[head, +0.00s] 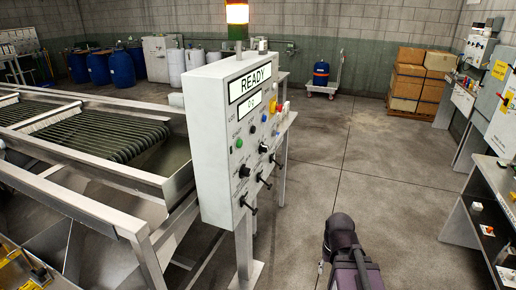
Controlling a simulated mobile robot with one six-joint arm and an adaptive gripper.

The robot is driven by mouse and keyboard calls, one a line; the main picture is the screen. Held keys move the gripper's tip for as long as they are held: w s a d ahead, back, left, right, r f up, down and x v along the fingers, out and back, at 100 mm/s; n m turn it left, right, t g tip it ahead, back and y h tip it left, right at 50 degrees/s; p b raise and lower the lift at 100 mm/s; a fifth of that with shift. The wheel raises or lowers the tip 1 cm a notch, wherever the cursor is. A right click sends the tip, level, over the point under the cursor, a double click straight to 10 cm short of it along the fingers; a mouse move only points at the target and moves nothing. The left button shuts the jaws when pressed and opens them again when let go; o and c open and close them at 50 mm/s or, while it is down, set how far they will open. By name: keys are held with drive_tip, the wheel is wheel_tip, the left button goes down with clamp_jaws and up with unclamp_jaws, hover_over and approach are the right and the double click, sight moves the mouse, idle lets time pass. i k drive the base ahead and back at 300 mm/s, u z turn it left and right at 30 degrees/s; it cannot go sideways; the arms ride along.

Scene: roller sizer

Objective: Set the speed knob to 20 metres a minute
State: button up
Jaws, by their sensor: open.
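The grey control cabinet (211,140) stands on legs in the middle of the head view, its panel facing right. A black knob (243,171) sits low on the panel and another black knob (263,148) sits higher to its right. Their labels and pointer settings are too small to read, so I cannot tell which is the speed knob. The upper display (250,83) reads READY. The smaller display (250,104) shows a short figure, apparently starting with 0. Part of my dark arm shows at the bottom, apart from the panel. I cannot make out my gripper.
Black handles (265,182) stick out below the knobs. A green button (239,143) and a red stop button on yellow (281,107) are on the panel. The roller machine (100,138) stands left. Benches (490,235) stand right. The floor (390,175) between is clear.

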sight(263, 148)
drive_tip(key=u, duration=0.25)
drive_tip(key=i, duration=0.4)
drive_tip(key=u, duration=0.15)
drive_tip(key=k, duration=1.35)
drive_tip(key=z, duration=0.35)
drive_tip(key=i, duration=1.9)
drive_tip(key=u, duration=0.45)
